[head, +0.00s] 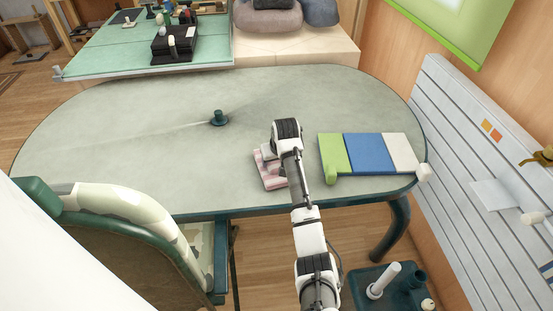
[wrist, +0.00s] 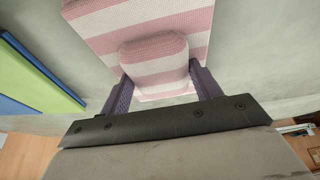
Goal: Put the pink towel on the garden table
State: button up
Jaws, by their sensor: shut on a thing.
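The pink towel (head: 270,171) has pink and white stripes and lies at the garden table's surface, left of the green, blue and white folded item. In the wrist view, the pink towel (wrist: 158,62) shows a raised fold between the two fingers. My gripper (wrist: 160,88) is shut on that fold. In the head view, my gripper (head: 272,160) is mostly hidden by my wrist, which also covers part of the towel. The garden table (head: 130,130) is a grey-green oval top with a dark green edge. I cannot tell whether the towel rests fully on it.
A green, blue and white item (head: 368,154) lies flat at the table's right end. A small dark green knob (head: 219,118) stands mid-table. A chair (head: 125,205) is at the front left. A second green table (head: 130,50) is behind. The table's left half is clear.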

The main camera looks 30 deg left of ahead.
jog(key=shift+f, duration=0.3)
jog(key=o, duration=1.4)
jog(key=shift+c, duration=0.2)
jog(key=b+v, duration=0.2)
jog(key=v, duration=1.2)
jog(key=shift+b, duration=0.4)
